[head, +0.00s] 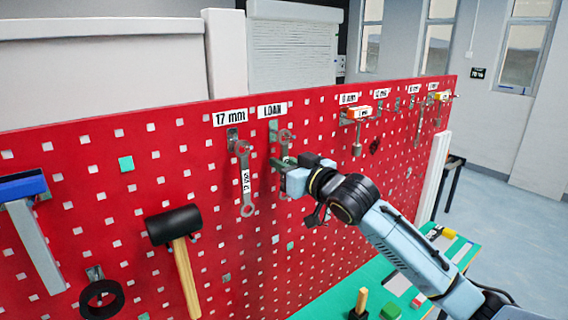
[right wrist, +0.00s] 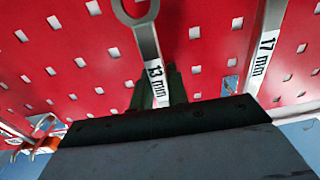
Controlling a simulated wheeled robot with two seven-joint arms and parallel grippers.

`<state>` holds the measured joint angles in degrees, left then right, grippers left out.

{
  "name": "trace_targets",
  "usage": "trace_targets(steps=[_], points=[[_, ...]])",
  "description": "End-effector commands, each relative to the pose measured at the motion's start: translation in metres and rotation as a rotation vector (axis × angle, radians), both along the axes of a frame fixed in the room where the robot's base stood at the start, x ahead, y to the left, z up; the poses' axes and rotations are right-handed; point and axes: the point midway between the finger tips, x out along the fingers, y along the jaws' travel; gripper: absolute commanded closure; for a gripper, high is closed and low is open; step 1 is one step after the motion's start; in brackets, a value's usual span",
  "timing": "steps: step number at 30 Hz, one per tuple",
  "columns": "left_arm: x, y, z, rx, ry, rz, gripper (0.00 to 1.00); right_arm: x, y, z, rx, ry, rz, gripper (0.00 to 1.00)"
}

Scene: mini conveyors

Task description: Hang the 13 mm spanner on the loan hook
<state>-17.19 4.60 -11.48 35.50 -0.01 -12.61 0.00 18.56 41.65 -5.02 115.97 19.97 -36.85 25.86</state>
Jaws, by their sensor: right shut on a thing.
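The 13 mm spanner (right wrist: 152,62) is held by its shaft in my right gripper (head: 283,163), which is shut on it. In the head view the spanner's ring end (head: 287,136) is up, just below the LOAN label (head: 272,110) and close beside the loan hook (head: 273,128). I cannot tell whether the ring is around the hook or only in front of it. The "13 mm" marking shows in the right wrist view above the gripper body. The spanner's lower part is hidden by the gripper. My left gripper is not in view.
The 17 mm spanner (head: 246,190) hangs just left of my right gripper, under its label (head: 230,118). A black mallet (head: 174,226) and a blue-headed tool (head: 24,188) hang further left. More labelled hooks and tools are at the right of the red pegboard (head: 110,205).

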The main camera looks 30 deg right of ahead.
Motion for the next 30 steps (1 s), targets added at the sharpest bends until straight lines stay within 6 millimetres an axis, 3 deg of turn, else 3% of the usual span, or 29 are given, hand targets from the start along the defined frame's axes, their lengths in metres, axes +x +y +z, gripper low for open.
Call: trace_targets(steps=[6,7,12,23,30], points=[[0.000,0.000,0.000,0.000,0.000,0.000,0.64,0.000,0.000,0.000,0.000,-0.001,0.000,1.00],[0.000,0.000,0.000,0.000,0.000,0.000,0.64,0.000,0.000,0.000,0.000,-0.001,0.000,0.80],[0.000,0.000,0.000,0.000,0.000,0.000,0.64,0.000,0.000,0.000,0.000,-0.001,0.000,0.59],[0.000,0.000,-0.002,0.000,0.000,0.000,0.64,-0.005,-0.001,-0.001,0.000,0.001,0.000,0.59],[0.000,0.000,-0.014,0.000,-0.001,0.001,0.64,-0.041,-0.004,-0.004,-0.001,0.002,0.001,0.59]])
